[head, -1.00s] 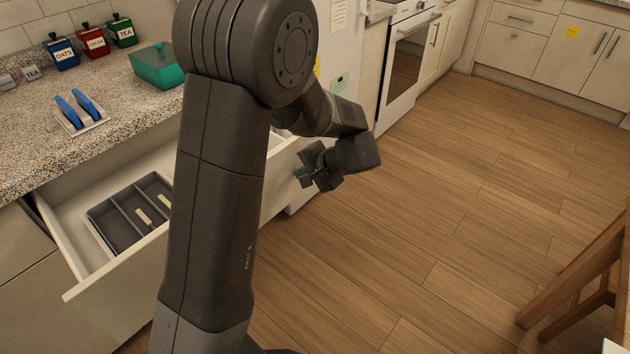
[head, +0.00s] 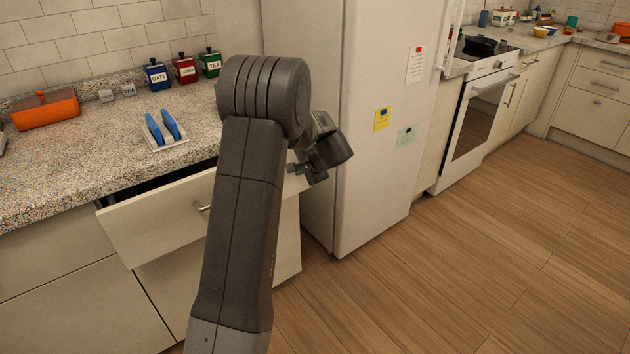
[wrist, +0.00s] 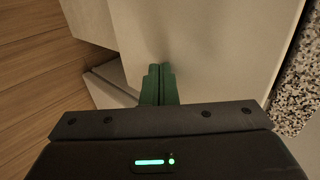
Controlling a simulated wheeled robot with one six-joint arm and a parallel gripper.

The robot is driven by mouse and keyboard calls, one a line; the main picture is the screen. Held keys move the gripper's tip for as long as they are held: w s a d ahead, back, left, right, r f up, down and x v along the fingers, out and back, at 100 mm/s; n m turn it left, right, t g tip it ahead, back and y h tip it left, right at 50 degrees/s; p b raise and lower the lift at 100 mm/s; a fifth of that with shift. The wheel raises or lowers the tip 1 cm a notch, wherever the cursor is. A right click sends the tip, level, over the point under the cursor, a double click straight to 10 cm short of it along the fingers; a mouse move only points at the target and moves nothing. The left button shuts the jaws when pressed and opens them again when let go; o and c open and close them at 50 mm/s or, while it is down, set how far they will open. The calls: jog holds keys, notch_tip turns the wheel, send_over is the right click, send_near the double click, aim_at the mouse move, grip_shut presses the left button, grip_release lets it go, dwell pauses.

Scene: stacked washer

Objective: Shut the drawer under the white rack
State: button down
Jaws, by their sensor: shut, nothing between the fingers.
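The white rack (head: 166,142) stands on the speckled counter with blue items upright in it. Below it, the cream drawer (head: 150,222) is partly open. Its front stands out from the counter edge, with a dark gap behind its top and a metal handle near my arm. My arm hides the middle of the drawer. My gripper (head: 312,172) is at the drawer's right end. In the wrist view its green fingers (wrist: 160,85) are together and empty, pointing at a pale panel (wrist: 210,50) that looks like the drawer front. I cannot tell if they touch it.
A tall white fridge (head: 375,120) stands just right of my gripper. An orange dish (head: 45,110) and several canisters sit on the counter (head: 70,170). Wooden floor (head: 480,240) is open at the right.

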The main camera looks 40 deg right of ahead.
jog(key=shift+w, duration=2.45)
jog(key=shift+s+a, duration=0.1)
